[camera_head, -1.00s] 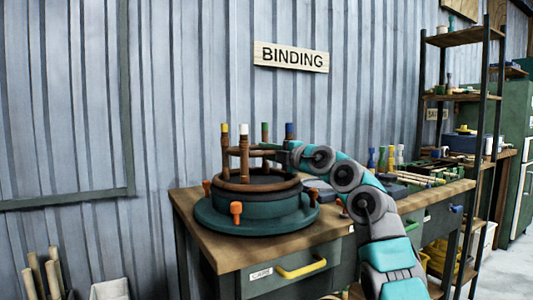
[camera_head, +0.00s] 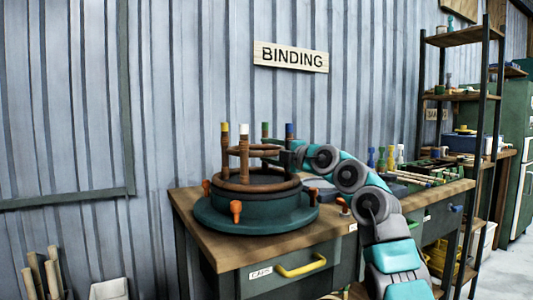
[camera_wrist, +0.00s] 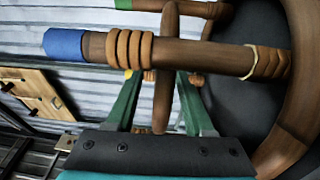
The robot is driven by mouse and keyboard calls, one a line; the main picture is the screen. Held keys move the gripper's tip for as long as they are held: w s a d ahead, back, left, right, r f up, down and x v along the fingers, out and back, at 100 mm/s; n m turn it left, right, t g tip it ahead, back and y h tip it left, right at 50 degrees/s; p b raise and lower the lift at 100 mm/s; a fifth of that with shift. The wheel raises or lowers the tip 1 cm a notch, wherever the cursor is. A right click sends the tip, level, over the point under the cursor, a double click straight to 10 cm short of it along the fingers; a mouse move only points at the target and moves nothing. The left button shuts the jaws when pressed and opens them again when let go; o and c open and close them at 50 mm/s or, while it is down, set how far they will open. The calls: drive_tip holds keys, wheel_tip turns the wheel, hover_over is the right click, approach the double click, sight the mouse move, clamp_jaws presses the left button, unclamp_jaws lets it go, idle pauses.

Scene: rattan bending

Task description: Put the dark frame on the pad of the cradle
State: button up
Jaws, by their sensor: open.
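The dark brown frame (camera_head: 243,160) stands upright on the teal round cradle (camera_head: 250,216), with yellow, white, green and blue caps on its posts. Its lower ring lies around the cradle's top; whether it rests fully on the dark pad (camera_wrist: 243,75) cannot be told. My gripper (camera_head: 283,158) is at the frame's right side, by the blue-capped post. In the wrist view, my open gripper (camera_wrist: 158,84) has its green fingers on either side of a narrow brown frame bar, behind the blue-capped post (camera_wrist: 195,53). Their tips are partly hidden.
Orange clamps (camera_head: 236,208) stand around the cradle on the wooden bench (camera_head: 235,252). To the right are several coloured-cap pegs and rods (camera_head: 435,176). A corrugated wall (camera_head: 180,100) is close behind, and a tall shelf (camera_head: 460,95) stands at the right.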

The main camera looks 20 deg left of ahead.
drive_tip(key=b+v, duration=0.4)
drive_tip(key=v, duration=0.7)
